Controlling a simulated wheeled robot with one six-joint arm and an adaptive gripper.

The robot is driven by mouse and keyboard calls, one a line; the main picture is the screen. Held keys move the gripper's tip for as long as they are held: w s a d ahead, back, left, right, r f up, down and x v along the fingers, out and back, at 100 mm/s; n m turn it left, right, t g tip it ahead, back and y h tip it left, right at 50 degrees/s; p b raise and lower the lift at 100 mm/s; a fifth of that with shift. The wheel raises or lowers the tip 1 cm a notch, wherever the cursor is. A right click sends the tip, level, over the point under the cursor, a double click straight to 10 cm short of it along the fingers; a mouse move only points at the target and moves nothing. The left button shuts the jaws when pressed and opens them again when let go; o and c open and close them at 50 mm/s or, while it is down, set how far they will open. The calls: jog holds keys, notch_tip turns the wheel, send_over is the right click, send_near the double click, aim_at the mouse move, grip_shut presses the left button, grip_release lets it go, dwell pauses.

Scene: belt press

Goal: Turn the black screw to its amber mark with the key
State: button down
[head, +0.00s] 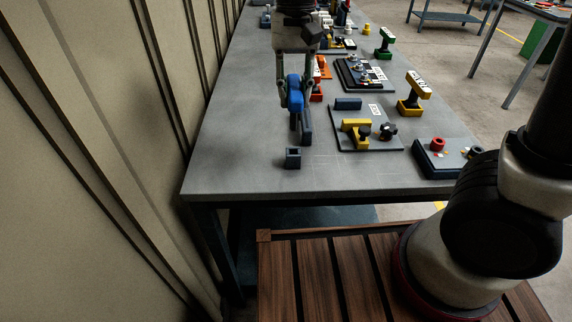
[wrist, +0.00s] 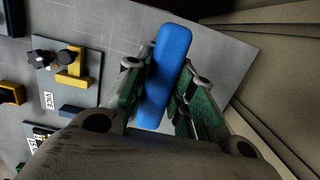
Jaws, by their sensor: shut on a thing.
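My gripper (head: 295,106) points down over the left part of the grey table, its fingers shut on the blue handle (head: 295,93). I take this handle to be the key's. In the wrist view the blue bar (wrist: 165,75) lies between both fingers. A dark grey upright piece (head: 307,126) shows just below and right of it; I cannot tell whether it is part of the key or a stand. At the right, a dark plate (head: 432,165) bears a red round piece (head: 438,144) and a dark-and-pale one (head: 475,152), partly behind my arm. I cannot make out the black screw or amber mark for certain.
A small dark square socket block (head: 293,158) stands near the table's front left. The vice plate (head: 350,143) carries a yellow block and black knobs (head: 388,130). The front middle table is clear; a wall (head: 110,120) runs along the left.

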aim_at(294, 129)
notch_tip(294, 129, down, 10)
jog(key=shift+r, duration=0.15)
dwell(0.3)
jog(key=shift+f, duration=0.35)
jog(key=c, duration=1.2)
grip_release()
